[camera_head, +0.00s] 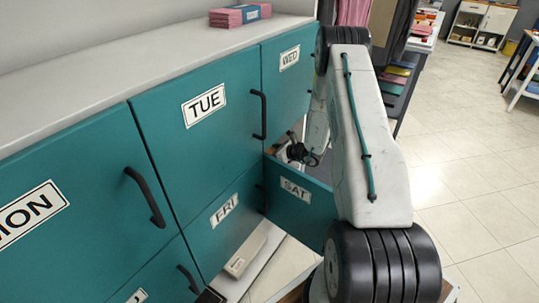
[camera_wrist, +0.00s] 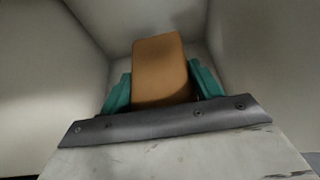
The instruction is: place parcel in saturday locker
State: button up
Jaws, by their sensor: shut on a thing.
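The parcel (camera_wrist: 162,65) is a tan-brown box in the wrist view. My gripper (camera_wrist: 164,88) is shut on it, with a teal finger on each side. Pale walls surround the parcel on the sides and behind, like the inside of a compartment. In the head view the teal Saturday locker door (camera_head: 305,205), labelled SAT, stands swung open, below the WED door. My wrist reaches toward the opening behind that door. The parcel and fingertips are hidden in the head view, and so is most of the locker's inside. I cannot tell whether the parcel touches the locker floor.
The MON (camera_head: 75,210), TUE (camera_head: 200,140), WED (camera_head: 287,80) and FRI (camera_head: 222,228) doors look shut. Dark handles stick out from them. Pink and blue folded cloths (camera_head: 240,14) lie on the locker top. Open tiled floor (camera_head: 465,190) is at the right.

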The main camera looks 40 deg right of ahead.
jog(key=shift+w+a+f, duration=0.1)
jog(key=shift+w+f, duration=0.1)
jog(key=shift+f, duration=0.5)
jog(key=shift+f, duration=0.2)
jog(key=o, duration=1.6)
jog(key=shift+o, duration=0.2)
jog(key=shift+r, duration=0.15)
jog(key=v, duration=1.2)
